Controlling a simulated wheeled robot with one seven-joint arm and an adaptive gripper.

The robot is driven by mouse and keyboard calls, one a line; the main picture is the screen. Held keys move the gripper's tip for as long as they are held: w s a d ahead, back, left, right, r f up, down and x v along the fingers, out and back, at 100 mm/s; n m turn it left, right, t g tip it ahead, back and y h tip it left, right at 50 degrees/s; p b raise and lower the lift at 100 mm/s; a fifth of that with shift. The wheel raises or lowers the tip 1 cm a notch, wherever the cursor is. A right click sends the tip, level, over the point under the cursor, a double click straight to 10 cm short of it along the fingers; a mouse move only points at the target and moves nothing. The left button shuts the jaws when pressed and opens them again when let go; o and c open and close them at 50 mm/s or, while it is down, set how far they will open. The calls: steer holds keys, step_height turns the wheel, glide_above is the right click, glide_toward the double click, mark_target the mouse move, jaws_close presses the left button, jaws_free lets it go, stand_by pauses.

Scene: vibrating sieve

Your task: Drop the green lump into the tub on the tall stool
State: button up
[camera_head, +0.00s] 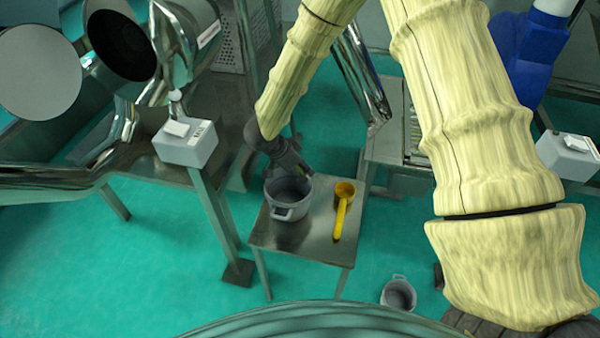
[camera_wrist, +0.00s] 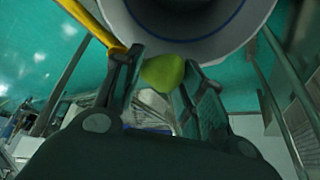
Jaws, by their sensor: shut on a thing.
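The grey tub (camera_head: 283,212) stands upright on the metal stool (camera_head: 310,240) in the head view. My gripper (camera_head: 288,166) is above the tub's far rim, pointing down toward it. In the wrist view my gripper (camera_wrist: 162,68) is shut on the green lump (camera_wrist: 162,73), which sits between the two fingers. The tub (camera_wrist: 225,42) shows at the top of the wrist view, just beyond the lump. The lump is hidden in the head view. I cannot tell whether it is fully over the tub's opening.
A yellow scoop (camera_head: 342,210) lies on the stool to the right of the tub, and it also shows in the wrist view (camera_wrist: 88,22). Another grey tub (camera_head: 398,294) is on the green floor. A grey control box (camera_head: 186,143) stands to the left of the stool.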

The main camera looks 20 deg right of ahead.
step_height(320, 180, down, 3)
steer(key=shift+r, duration=0.2)
steer(key=o, duration=1)
steer(key=shift+r, duration=0.1)
steer(key=v, duration=1.2)
steer(key=shift+b, duration=0.3)
